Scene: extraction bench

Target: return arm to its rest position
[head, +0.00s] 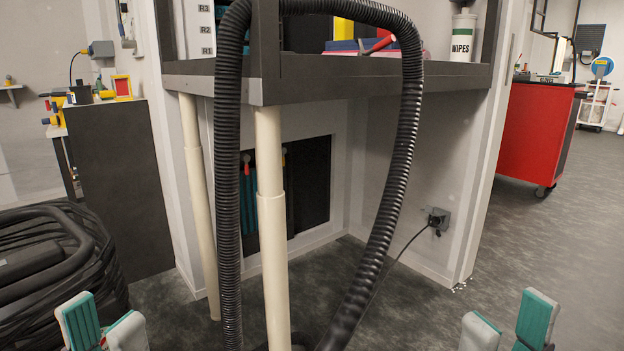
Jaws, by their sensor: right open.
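My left gripper (103,331) is at the bottom left edge, in front of the bundle of black hose. Its two teal-padded fingers stand apart, with a small red-orange bit showing low between them. I cannot tell what that bit is, or whether the fingers hold it. My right gripper (509,326) is at the bottom right, over the dark floor. Its fingers are spread, and nothing shows between them. Both arms are out of the frame below the fingers.
A ribbed black hose (392,185) loops over the bench (375,75), whose pale legs (270,220) stand ahead. Coiled black hose (45,255) fills the lower left. A wipes tub (462,38) stands on the bench. A red cabinet (533,135) is at right; floor (540,245) before it is clear.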

